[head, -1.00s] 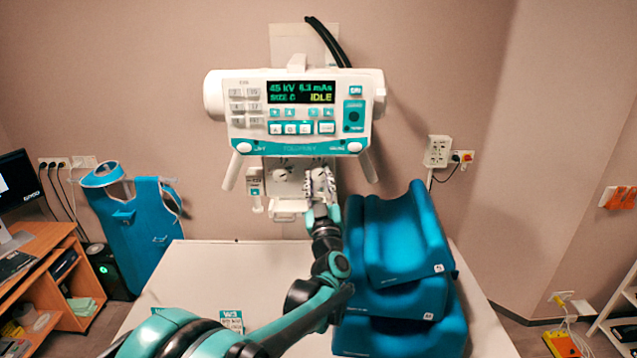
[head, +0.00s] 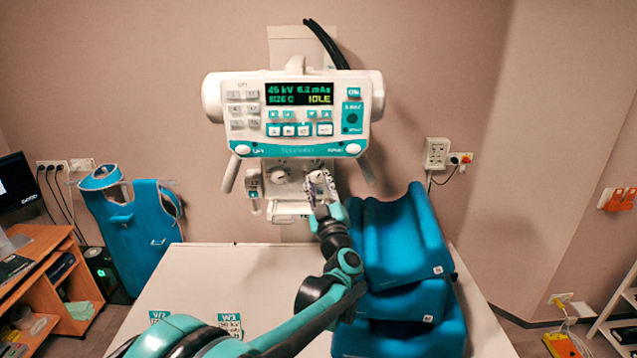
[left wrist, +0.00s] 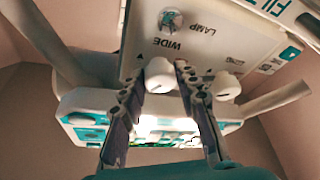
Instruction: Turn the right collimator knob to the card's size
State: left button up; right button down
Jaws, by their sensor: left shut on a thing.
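The right collimator knob (head: 318,177) is a small white knob on the white panel below the console. In the left wrist view, which shows the panel's lettering upside down, this knob (left wrist: 158,75) sits between the fingers. My left gripper (head: 321,188) is shut on it. The left knob (head: 279,176) is free and also shows outside the fingers in the left wrist view (left wrist: 225,86). The console display (head: 299,93) reads "SIZE C" and "IDLE". Two teal-headed cards lie on the table, one marked W3 (head: 230,325) and one partly hidden (head: 159,316). My right gripper is out of view.
Blue stacked cushions (head: 405,245) stand on the table close to the right of my left arm. Slanted handles (head: 230,172) hang beside the panel. A blue apron (head: 130,230) stands at the left.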

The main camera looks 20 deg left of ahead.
pick_arm(q)
jog(key=o, duration=1.2)
jog(key=shift+c, duration=0.2)
jog(key=v, duration=1.2)
jog(key=shift+f, duration=0.1)
